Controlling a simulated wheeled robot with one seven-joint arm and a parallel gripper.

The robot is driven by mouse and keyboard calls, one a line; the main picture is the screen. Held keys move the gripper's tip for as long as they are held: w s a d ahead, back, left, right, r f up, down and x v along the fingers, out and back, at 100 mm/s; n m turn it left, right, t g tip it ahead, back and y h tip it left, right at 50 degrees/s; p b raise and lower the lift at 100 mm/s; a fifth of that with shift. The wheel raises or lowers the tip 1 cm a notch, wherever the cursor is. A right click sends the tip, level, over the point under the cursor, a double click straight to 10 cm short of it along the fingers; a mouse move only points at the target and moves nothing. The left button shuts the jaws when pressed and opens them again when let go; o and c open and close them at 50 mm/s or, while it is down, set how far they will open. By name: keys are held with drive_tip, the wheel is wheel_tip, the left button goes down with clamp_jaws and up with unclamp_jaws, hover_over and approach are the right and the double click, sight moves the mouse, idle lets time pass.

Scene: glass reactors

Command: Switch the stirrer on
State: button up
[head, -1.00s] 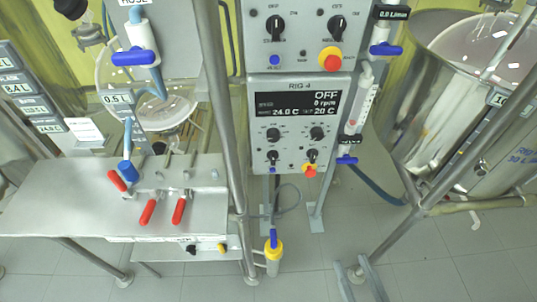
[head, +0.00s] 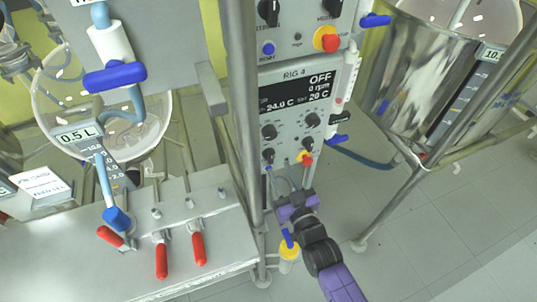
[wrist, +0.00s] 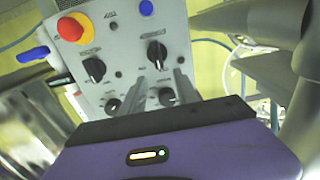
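The RIG 4 control panel stands upright in the middle of the head view, and its dark display (head: 296,91) reads OFF, 0 rpm, 24.0 C and 20 C. Below it are two upper knobs (head: 270,131), (head: 312,120) and two lower knobs, one at lower left (head: 268,155) and one at lower right (head: 309,143). Their labels are too small to read. In the wrist view the panel looks upside down. My gripper's fingers (wrist: 160,82) stand apart and empty, in front of the knobs (wrist: 157,54).
A red-and-yellow stop button (head: 306,158) sits beside the lower right knob. A metal post (head: 242,110) stands close left of the panel. A bench with red-handled clamps (head: 162,260) is at left, a steel vessel (head: 425,75) at right. Floor at lower right is clear.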

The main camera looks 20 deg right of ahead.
sight(272, 155)
drive_tip(key=w, duration=0.7)
